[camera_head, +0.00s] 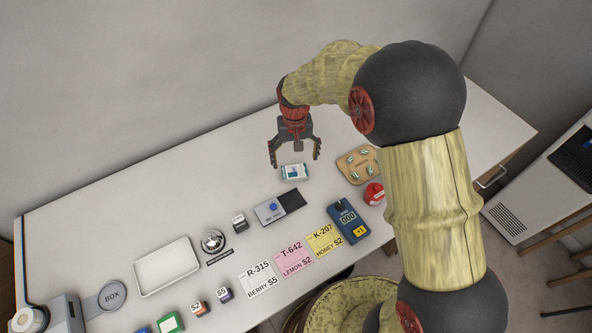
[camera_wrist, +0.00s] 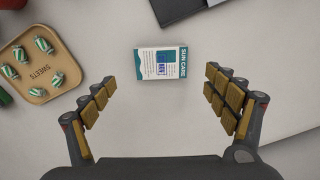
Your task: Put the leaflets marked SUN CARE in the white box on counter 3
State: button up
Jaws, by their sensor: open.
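The SUN CARE leaflets (camera_wrist: 162,63) lie as a small flat stack on the white counter, with a teal and white cover and the words along one edge. In the head view the leaflets (camera_head: 294,172) lie just below my gripper (camera_head: 295,152). My gripper is open and empty, its fingers pointing down. In the wrist view my gripper (camera_wrist: 167,100) has its fingers spread wide, with the leaflets between and beyond the tips, apart from them. I see no white box that I can identify.
A wooden sweets tray (camera_wrist: 40,65) lies left of the leaflets in the wrist view. A grey device with a black pad (camera_head: 278,207), price cards (camera_head: 293,261), a blue counter device (camera_head: 347,222) and a white tray (camera_head: 167,266) share the counter. Bare counter lies left of the leaflets in the head view.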

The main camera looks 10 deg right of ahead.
aim_at(294, 171)
notch_tip(294, 171, down, 6)
jog(key=shift+s+a+f+b, duration=0.1)
jog(key=shift+s+f+b, duration=0.1)
jog(key=shift+b, duration=0.65)
jog(key=shift+c, duration=1.1)
jog(key=shift+r, duration=0.1)
jog(key=c, duration=1.1)
jog(key=shift+c, duration=0.3)
jog(key=shift+r, duration=0.1)
